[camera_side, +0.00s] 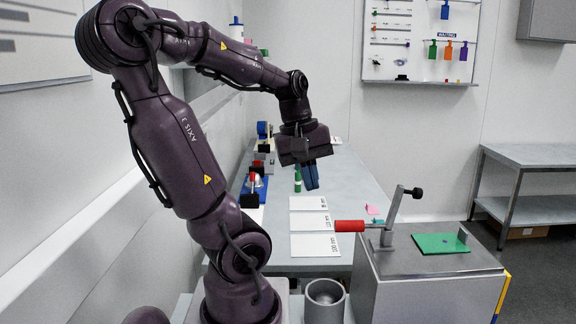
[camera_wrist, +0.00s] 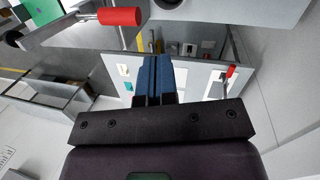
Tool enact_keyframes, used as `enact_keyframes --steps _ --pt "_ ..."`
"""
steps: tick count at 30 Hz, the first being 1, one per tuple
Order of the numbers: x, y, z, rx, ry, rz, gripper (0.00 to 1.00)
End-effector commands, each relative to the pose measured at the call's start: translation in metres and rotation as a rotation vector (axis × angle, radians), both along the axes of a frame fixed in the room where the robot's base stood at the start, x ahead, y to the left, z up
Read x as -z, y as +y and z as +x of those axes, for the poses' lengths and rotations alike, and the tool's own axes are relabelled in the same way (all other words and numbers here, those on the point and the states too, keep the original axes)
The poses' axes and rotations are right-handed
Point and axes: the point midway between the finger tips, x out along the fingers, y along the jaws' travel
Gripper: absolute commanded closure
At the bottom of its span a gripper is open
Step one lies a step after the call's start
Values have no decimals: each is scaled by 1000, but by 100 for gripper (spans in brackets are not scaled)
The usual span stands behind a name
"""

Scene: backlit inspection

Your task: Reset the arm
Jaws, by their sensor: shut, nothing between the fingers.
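My arm is raised and bent over the grey bench in the side view. My gripper (camera_side: 311,187) hangs from the wrist with its blue fingers tilted downward, above the bench and short of the white sheets. The fingers are together and nothing shows between them. In the wrist view the blue fingers (camera_wrist: 153,60) also lie side by side and empty.
A grey cabinet (camera_side: 425,296) at front right carries a red-handled crank (camera_side: 349,226) and a green plate (camera_side: 440,243). White sheets (camera_side: 313,222) lie on the bench (camera_side: 357,190). Blue and red items stand along its left edge. A grey cup (camera_side: 324,300) stands in front.

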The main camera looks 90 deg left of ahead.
Motion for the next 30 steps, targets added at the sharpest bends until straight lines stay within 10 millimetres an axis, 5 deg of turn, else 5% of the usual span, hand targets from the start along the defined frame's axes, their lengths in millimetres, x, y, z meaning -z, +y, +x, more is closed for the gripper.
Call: enact_keyframes --steps 9,20,25,30 --pt "-21 3 -41 0 -3 1 100" --pt "-23 5 -45 33 -8 15 100" --pt "-21 7 -30 219 -44 125 100" --pt "-21 -23 23 687 -96 330 100"
